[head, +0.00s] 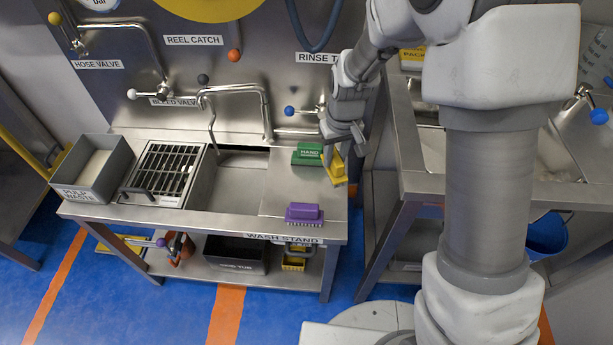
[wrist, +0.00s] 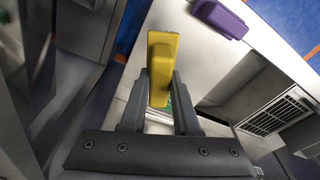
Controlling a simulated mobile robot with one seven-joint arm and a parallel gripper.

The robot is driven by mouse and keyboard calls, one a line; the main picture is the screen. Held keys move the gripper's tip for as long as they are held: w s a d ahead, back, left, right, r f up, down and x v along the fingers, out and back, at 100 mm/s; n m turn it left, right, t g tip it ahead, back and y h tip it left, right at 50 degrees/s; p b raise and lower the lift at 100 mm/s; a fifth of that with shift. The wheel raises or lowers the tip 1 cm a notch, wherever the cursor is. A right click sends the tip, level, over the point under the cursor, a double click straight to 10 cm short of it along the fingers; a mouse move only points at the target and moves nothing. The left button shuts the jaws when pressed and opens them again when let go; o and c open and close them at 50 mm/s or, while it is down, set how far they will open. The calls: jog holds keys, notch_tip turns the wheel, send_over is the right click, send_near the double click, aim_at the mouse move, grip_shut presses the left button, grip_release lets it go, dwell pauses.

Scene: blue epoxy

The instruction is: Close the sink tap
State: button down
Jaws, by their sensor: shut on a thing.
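The sink tap (head: 240,89) is a bent metal pipe on the steel back wall above the wash stand's basin. A blue-knobbed lever (head: 289,110) sticks out to its right and a white knob (head: 131,93) to its left. Whether water runs is too small to tell. My gripper (head: 336,155) is at the right end of the stand, right of the tap and its blue knob, apart from both. It is shut on a yellow block-like brush (head: 336,169). In the wrist view the yellow brush (wrist: 162,68) sits upright between the fingers (wrist: 160,88).
A green block labelled HAND (head: 308,154) stands just left of my gripper. A purple brush (head: 304,212) lies at the stand's front edge. A grey bin (head: 88,190) and black grate (head: 168,167) are to the left. A second steel sink (head: 430,182) stands right.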

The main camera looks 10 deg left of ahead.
jog(key=shift+w+a+f+b, duration=0.1)
jog(key=shift+a+f+b, duration=0.25)
jog(key=shift+a+f, duration=0.9)
jog(key=shift+s+a+f+b, duration=0.1)
jog(key=shift+a+f+b, duration=0.25)
jog(key=shift+a+f, duration=0.95)
jog(key=shift+w+a+f+b, duration=0.1)
jog(key=shift+a+f+b, duration=0.25)
jog(key=shift+a+f, duration=0.9)
jog(key=shift+d+f, duration=0.35)
jog(key=shift+f, duration=0.1)
jog(key=c, duration=0.7)
grip_release()
jog(key=shift+o, duration=0.2)
notch_tip(320, 180, up, 12)
jog(key=s+p, duration=0.1)
jog(key=p, duration=0.1)
jog(key=shift+s+d+p, duration=0.15)
jog(key=shift+d+p, duration=0.15)
jog(key=shift+p, duration=0.1)
